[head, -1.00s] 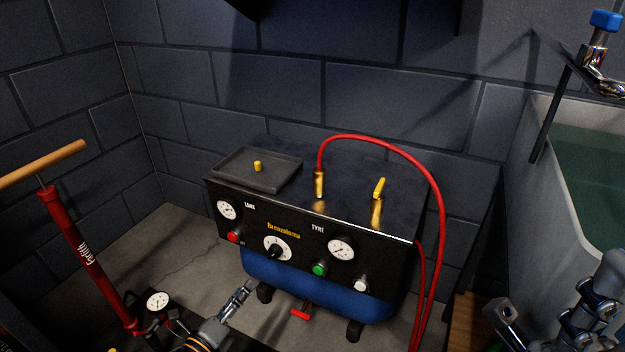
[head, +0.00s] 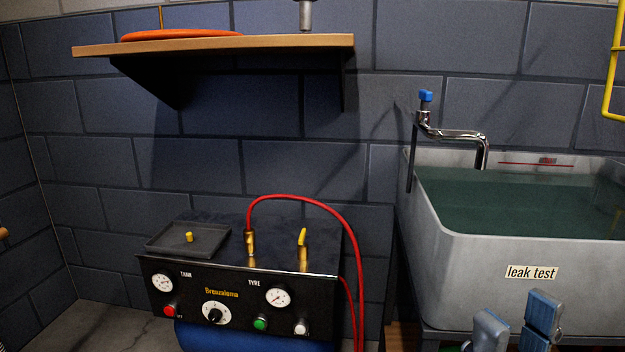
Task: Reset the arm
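My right gripper (head: 515,322) shows at the bottom right, in front of the grey sink. Its two blue-grey fingers stand apart with nothing seen between them. The rest of that arm is below the picture. My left gripper is out of view.
A black compressor (head: 245,286) with gauges, knobs and a red hose (head: 318,207) stands at the lower middle. A small yellow cap (head: 189,237) lies in its top tray (head: 160,244). The water-filled sink (head: 450,270) is at the right. A wooden shelf (head: 290,43) juts from the wall above.

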